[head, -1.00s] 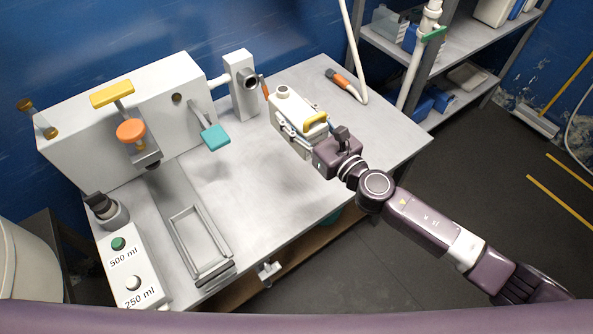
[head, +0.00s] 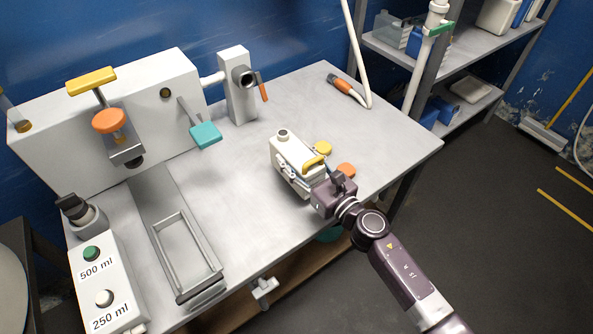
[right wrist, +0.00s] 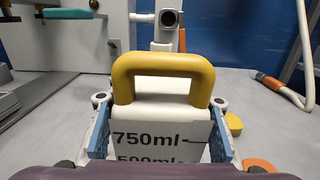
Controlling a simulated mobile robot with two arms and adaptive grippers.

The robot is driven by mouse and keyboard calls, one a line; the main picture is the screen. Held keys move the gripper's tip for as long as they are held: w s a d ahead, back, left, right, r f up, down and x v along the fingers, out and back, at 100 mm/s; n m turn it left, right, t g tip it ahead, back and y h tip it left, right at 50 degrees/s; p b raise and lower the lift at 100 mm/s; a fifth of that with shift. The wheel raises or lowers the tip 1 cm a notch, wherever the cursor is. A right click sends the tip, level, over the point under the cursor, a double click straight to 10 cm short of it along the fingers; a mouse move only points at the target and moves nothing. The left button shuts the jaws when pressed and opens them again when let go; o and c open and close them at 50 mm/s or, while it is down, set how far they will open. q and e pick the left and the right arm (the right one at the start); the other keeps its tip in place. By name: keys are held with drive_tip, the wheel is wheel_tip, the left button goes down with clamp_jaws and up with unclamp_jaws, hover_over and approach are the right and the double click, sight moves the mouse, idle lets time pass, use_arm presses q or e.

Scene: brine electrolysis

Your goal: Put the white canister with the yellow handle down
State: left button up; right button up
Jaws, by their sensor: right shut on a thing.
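The white canister (head: 290,150) with a yellow handle (head: 315,162) is upright over the right part of the steel table. I cannot tell whether its base touches the table. My right gripper (head: 302,176) is shut on the canister from the front right. In the right wrist view the canister (right wrist: 160,118) sits between the blue finger pads, with its yellow handle (right wrist: 162,64) towards the top and a 750ml mark on its face. Its lower part is hidden there. My left gripper is not in view.
A yellow disc (head: 323,148) and an orange disc (head: 346,170) lie right of the canister. An orange-ended hose (head: 345,88) lies at the back right of the table (head: 245,190). The white dispenser (head: 60,125) and a metal frame (head: 187,255) stand left.

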sight(314, 185)
drive_tip(key=shift+f+b, duration=0.6)
drive_tip(key=shift+f, duration=1.05)
drive_tip(key=shift+f, duration=0.1)
drive_tip(key=o, duration=1.6)
drive_tip(key=shift+f, duration=0.1)
drive_tip(key=shift+s+r, duration=0.1)
drive_tip(key=shift+r, duration=0.1)
drive_tip(key=v, duration=0.7)
drive_tip(key=shift+s+d, duration=0.15)
drive_tip(key=shift+f, duration=0.1)
